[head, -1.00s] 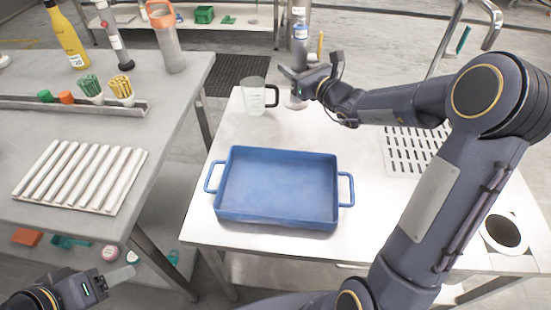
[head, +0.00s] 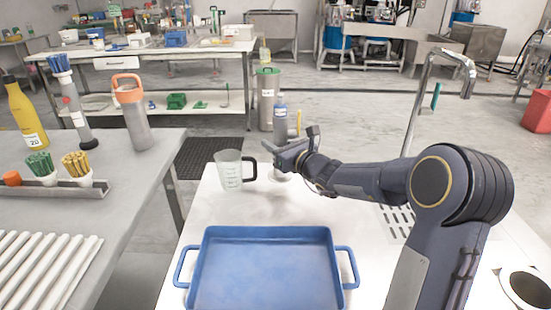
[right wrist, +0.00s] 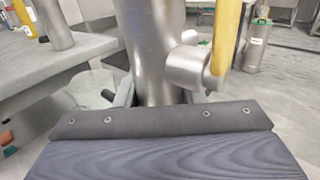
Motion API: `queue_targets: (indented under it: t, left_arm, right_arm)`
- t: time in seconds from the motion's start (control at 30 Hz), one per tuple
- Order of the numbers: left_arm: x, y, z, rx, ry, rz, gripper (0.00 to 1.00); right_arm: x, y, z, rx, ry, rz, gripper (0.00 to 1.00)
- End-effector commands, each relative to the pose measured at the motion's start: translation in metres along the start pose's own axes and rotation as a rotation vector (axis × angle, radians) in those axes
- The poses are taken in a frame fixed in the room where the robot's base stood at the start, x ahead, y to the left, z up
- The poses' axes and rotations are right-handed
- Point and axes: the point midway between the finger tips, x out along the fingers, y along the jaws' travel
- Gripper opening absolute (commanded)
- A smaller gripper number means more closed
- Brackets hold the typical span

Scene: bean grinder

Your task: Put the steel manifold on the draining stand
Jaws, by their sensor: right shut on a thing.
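The steel manifold (head: 280,122) is an upright metal column with a blue band near its top and a yellow handle on its right side. It is at the far end of the right table. My right gripper (head: 287,157) is shut on its lower middle and hides part of it. In the right wrist view the column (right wrist: 155,45) rises between my fingers, with a side port and yellow bar to the right. I cannot tell whether its foot touches the table. A pale ribbed rack (head: 40,268), perhaps the draining stand, lies on the left table. My left gripper is out of view.
A clear jug (head: 231,171) stands left of my right gripper. A blue tray (head: 265,232) fills the near middle of the table. A slotted panel (head: 395,222) and a tap (head: 425,95) are at right. The left table holds bottles and brush cups. A gap separates the tables.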

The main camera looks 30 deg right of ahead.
Motion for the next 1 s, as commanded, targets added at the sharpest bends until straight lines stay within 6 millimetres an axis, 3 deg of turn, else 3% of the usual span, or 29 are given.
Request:
queue_targets:
  t: [0.03, 0.17, 0.57, 0.6, 0.73, 1.0]
  left_arm:
    - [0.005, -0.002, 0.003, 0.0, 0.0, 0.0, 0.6]
    - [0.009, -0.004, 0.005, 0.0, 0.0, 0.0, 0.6]
    - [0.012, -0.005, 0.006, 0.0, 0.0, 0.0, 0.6]
    - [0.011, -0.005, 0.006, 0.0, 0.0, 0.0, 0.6]
    - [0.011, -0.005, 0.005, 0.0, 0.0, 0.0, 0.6]
    - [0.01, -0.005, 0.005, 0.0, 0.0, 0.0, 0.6]
  right_arm:
    - [0.0, 0.0, -0.013, 0.003, 0.001, 0.001, 0.0]
    - [0.0, 0.001, -0.029, 0.002, -0.002, 0.001, 0.0]
    - [0.0, 0.0, -0.033, 0.0, -0.004, 0.001, 0.0]
    - [0.0, 0.0, -0.034, 0.001, 0.0, 0.0, 0.39]
    - [0.0, 0.0, -0.033, 0.001, 0.001, 0.0, 0.56]
    - [0.0, 0.0, -0.033, 0.001, 0.001, 0.0, 0.57]
